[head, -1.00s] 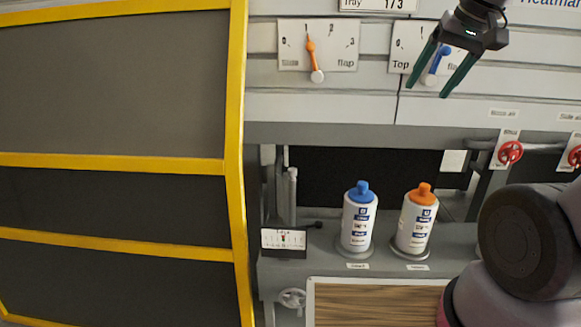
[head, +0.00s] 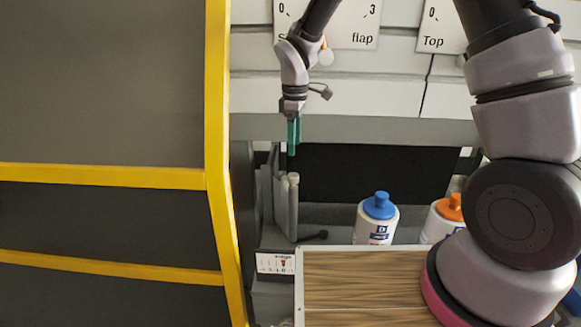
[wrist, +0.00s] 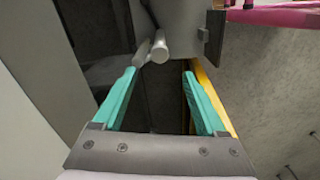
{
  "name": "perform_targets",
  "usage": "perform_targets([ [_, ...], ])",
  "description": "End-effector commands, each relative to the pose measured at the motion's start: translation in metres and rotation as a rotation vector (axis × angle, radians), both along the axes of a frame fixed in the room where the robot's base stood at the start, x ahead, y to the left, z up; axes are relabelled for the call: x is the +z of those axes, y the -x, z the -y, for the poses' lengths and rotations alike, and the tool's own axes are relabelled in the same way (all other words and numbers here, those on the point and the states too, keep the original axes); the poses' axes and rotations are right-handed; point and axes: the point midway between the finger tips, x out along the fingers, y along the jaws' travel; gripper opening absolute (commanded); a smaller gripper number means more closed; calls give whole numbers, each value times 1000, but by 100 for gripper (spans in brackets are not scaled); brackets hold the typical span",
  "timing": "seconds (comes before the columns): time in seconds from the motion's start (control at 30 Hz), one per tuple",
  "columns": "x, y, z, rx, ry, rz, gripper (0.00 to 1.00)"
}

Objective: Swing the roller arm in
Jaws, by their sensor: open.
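The roller arm, an upright grey bar with a pale round-topped rod (head: 293,205), stands beside the yellow frame at the left of the machine opening. In the wrist view the pale rod end (wrist: 159,50) shows just beyond the fingertips, roughly midway between them. My gripper (head: 293,150) points down above the rod in the head view, its green fingers seen edge-on. In the wrist view my gripper (wrist: 159,75) is open, with nothing between the fingers. Whether a finger touches the rod I cannot tell.
A small scale card (head: 275,263) sits below the rod, and a dark knobbed lever (head: 313,237) sticks out to its right. A blue-capped bottle (head: 377,220) and an orange-capped bottle (head: 444,218) stand further right. The yellow frame (head: 215,150) is close on the left.

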Motion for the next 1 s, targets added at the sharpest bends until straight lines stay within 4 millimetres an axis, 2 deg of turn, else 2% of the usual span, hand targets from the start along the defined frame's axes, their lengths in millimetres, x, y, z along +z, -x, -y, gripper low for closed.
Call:
perform_targets([
  [0.23,-27,1,-3,20,6,-6,74],
  [0.6,-94,1,-3,16,4,-6,74],
  [0.8,-110,1,-3,15,3,-4,74],
  [1.0,-112,0,-3,15,3,-3,74],
])
